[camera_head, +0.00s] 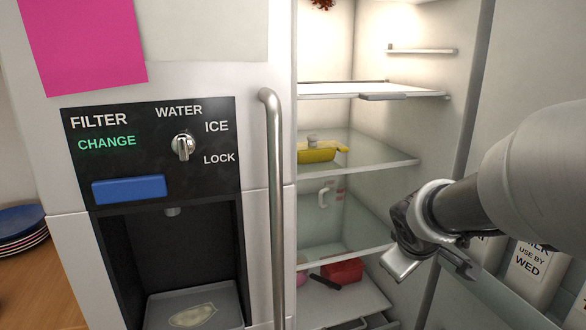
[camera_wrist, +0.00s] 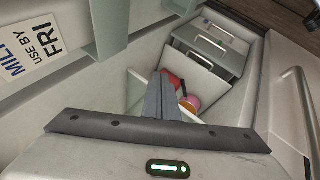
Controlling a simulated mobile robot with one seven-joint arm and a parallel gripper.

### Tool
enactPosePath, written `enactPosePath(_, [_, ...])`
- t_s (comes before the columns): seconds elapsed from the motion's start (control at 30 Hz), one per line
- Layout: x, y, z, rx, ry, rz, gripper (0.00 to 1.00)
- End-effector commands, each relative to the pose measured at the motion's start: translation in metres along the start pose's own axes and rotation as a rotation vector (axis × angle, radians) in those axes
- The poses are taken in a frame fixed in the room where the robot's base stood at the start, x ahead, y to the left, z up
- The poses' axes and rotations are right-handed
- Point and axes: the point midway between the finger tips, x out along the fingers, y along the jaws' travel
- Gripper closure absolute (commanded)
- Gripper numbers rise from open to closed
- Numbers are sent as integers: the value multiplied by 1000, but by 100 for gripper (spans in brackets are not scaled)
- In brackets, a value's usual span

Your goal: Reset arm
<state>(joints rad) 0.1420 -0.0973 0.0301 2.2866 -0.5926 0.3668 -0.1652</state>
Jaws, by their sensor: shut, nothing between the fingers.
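My gripper (camera_head: 436,262) is at the right of the head view, in front of the open fridge side, pointing down and left. Its fingers are shut with nothing between them. In the wrist view my gripper's fingers (camera_wrist: 165,97) stand together at the middle, over the inside of the fridge. The fridge shelves (camera_head: 385,155) are to the left of my gripper in the head view. No contact with a shelf or the door can be made out.
A yellow pan (camera_head: 318,153) sits on a middle shelf. A red item (camera_head: 342,270) lies lower down. Milk cartons (camera_head: 530,265) stand in the door at right. The left door has a vertical handle (camera_head: 275,200) and a dispenser (camera_head: 165,190). Stacked plates (camera_head: 22,226) are at far left.

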Motion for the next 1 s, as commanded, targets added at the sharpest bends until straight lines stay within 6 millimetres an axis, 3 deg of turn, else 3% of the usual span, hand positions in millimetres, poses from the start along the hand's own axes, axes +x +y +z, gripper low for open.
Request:
enactPosePath(0.03, [-30,-5,7,87,-1,-1,100])
enactPosePath(0.2, [-95,-40,35,328,-27,-77,100])
enactPosePath(0.6, [-178,-126,73,618,-34,-308,100])
enactPosePath(1.0, [-259,-67,36,614,-40,-303,100])
